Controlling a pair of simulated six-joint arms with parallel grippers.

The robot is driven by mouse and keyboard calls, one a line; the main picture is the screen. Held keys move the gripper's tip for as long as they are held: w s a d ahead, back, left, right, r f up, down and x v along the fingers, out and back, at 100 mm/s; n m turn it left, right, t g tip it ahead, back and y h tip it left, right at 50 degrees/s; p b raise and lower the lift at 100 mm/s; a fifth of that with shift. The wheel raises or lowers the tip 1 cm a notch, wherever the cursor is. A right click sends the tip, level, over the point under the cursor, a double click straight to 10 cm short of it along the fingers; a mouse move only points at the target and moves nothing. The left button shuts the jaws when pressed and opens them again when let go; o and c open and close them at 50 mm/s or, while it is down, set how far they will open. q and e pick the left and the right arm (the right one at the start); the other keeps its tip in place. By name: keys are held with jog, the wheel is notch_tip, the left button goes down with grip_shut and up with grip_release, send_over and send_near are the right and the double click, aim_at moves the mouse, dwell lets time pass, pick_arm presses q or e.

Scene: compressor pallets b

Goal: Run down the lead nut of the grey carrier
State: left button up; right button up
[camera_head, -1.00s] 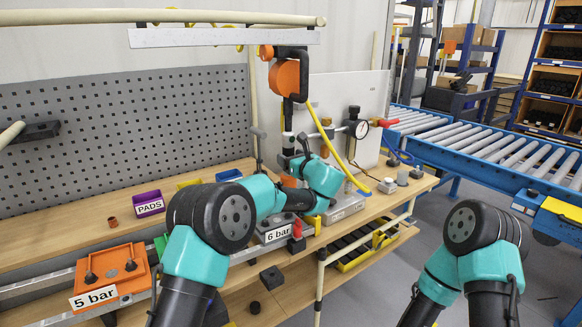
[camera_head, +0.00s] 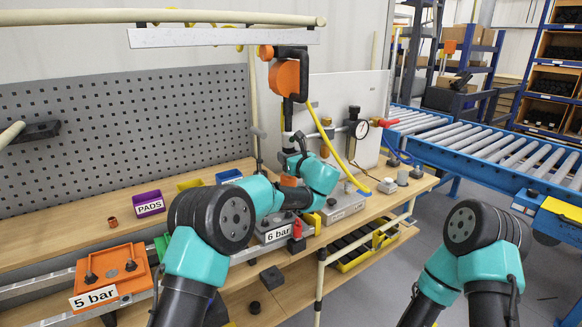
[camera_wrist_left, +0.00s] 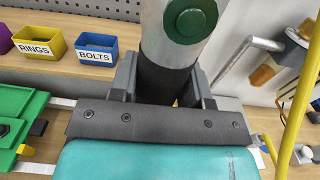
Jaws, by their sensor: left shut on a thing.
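The hanging nutrunner has an orange and black head (camera_head: 286,76) in the head view. My left gripper (camera_head: 291,146) is shut around its lower body. In the left wrist view the two fingers (camera_wrist_left: 168,88) flank the dark part of the tool, below its silver section with a green button (camera_wrist_left: 188,20). The grey carrier, labelled 6 bar (camera_head: 277,233), sits on the rail line, partly covered by my left arm. Its lead nut and the tool's tip are hidden, so I cannot tell whether they touch. My right arm shows at the right, but its gripper is not in view.
An orange carrier (camera_head: 112,268) labelled 5 bar stands at left. A green carrier (camera_wrist_left: 18,118) and bins labelled RINGS (camera_wrist_left: 38,42) and BOLTS (camera_wrist_left: 97,48) show in the wrist view. A yellow hose (camera_head: 335,150) hangs right of the tool. A roller conveyor (camera_head: 480,145) lies at right.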

pick_arm(q)
jog(key=shift+c, duration=0.9)
